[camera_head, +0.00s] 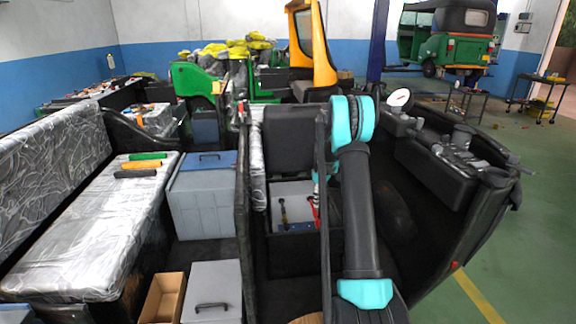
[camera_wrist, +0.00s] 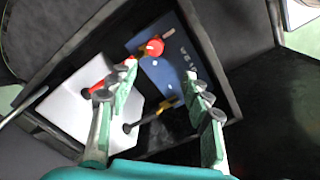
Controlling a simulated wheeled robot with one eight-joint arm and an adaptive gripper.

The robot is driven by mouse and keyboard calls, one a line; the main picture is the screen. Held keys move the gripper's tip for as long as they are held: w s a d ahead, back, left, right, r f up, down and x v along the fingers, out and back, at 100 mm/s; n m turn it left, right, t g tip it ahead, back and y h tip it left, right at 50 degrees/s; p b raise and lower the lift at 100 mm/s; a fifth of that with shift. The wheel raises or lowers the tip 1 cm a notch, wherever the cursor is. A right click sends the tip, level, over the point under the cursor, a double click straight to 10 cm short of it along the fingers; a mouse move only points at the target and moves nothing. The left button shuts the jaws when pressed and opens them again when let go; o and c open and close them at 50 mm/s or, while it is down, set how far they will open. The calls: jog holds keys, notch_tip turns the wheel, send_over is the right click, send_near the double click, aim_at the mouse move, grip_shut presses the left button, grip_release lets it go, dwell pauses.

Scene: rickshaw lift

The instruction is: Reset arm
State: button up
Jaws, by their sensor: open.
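My gripper (camera_wrist: 160,95) is open in the wrist view, its two fingers apart with nothing between them that it holds. It hangs above a battery box with a white side and a blue top (camera_wrist: 165,75). A red clamp or knob (camera_wrist: 154,47) and a dark cable end with a yellow part (camera_wrist: 150,116) lie below the fingers. In the head view my arm reaches forward into the vehicle's front compartment, and the fingers are hidden. The battery (camera_head: 292,226) shows there under the seat, with a red cable (camera_head: 316,207) beside it.
A dark vertical post (camera_head: 322,180) stands just left of my arm. A gauge (camera_head: 398,97) and dark handlebar parts (camera_head: 462,137) are at the right. A plastic-covered bench (camera_head: 90,235) with tools and a grey box (camera_head: 200,200) are at the left. Green floor is open at far right.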

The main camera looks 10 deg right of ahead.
jog(key=s+a+r+m+t, duration=0.1)
jog(key=s+a+r+m, duration=0.15)
jog(key=s+r, duration=0.65)
jog(key=s+a+r+m+t, duration=0.15)
jog(key=s+a+r, duration=0.3)
jog(key=s, duration=0.85)
jog(key=s+a+f+m, duration=0.1)
jog(key=s+m, duration=0.1)
jog(key=s, duration=0.9)
jog(key=s+a+f+m+t, duration=0.1)
jog(key=s+a+m, duration=0.1)
jog(key=s, duration=1)
jog(key=shift+s+a+f+m, duration=0.15)
jog(key=shift+a+f+m, duration=0.1)
jog(key=shift+f+m, duration=0.15)
